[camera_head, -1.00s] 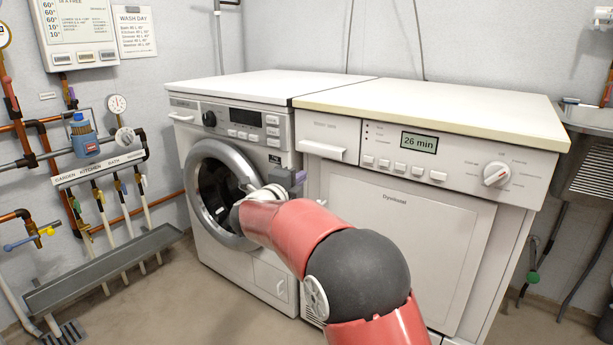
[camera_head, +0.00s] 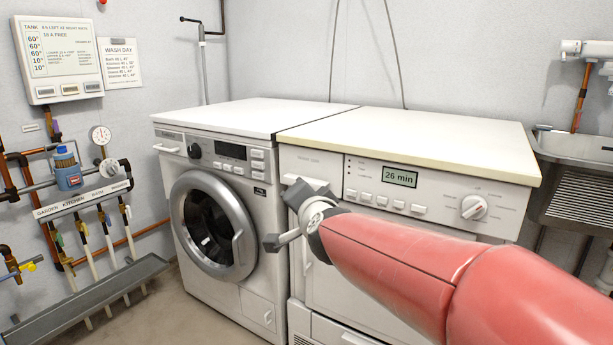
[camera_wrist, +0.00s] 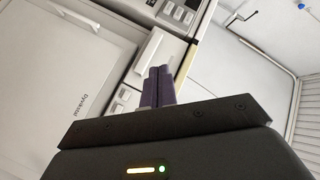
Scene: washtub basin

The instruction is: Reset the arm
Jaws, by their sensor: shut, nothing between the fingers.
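My red arm reaches in from the lower right in the head view. My gripper (camera_head: 271,242) is at its end, in front of the gap between the washing machine and the dryer, apart from both as far as I can tell. In the wrist view, the two dark purple fingers (camera_wrist: 158,88) are together with nothing between them. The washing machine (camera_head: 262,205) stands at the left with its round door (camera_head: 214,226) closed or nearly so. The dryer (camera_head: 330,172) stands to its right, partly hidden behind my arm, its display (camera_head: 400,177) reading 26 min.
A blue-capped bottle (camera_head: 67,170) sits by the pipes. A metal sink (camera_head: 580,147) is at the right. Both machine tops are bare. Some floor is clear in front of the washing machine.

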